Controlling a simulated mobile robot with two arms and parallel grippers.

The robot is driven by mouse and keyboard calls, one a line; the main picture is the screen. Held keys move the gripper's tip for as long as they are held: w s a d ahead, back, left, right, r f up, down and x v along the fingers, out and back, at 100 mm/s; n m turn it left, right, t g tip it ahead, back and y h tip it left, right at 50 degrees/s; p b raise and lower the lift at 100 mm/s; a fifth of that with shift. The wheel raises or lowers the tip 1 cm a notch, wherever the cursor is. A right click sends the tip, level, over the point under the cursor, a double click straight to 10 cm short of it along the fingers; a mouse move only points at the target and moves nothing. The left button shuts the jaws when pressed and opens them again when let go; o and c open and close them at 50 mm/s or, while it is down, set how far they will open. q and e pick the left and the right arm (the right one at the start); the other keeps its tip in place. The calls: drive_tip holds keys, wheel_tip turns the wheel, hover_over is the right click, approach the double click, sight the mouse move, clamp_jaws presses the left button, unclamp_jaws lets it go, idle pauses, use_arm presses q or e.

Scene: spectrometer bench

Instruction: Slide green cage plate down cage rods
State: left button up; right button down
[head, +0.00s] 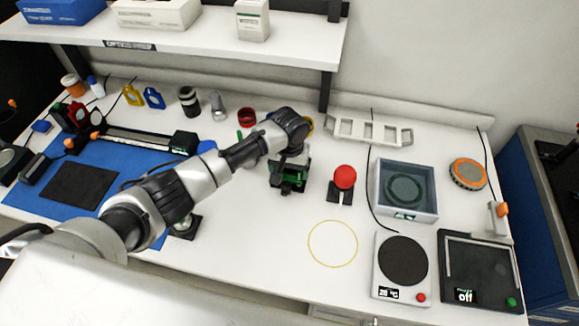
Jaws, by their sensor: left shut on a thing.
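My left arm reaches in from the lower left across the bench. Its gripper (291,160) points down at the middle of the bench, over a dark assembly with green parts. The gripper is shut on the green cage plate (288,181), which shows as green and black edges just below the fingers. The arm and gripper cover much of it. The cage rods cannot be told apart at this size, so I cannot tell how the plate sits on them. My right gripper is not in view.
A red ball on a dark stand (344,178) is close right of the gripper. A glass-walled box (406,190), hotplate (402,262) and dark panel (478,270) fill the right. A yellow ring mark (332,244) encloses clear bench. A shelf (180,38) overhangs the back.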

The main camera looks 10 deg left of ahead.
use_arm(q)
drive_tip(key=shift+f, duration=0.15)
drive_tip(key=o, duration=0.9)
drive_tip(key=shift+c, duration=0.2)
wheel_tip(320, 180, up, 11)
drive_tip(key=b, duration=0.2)
drive_tip(key=shift+f, duration=0.15)
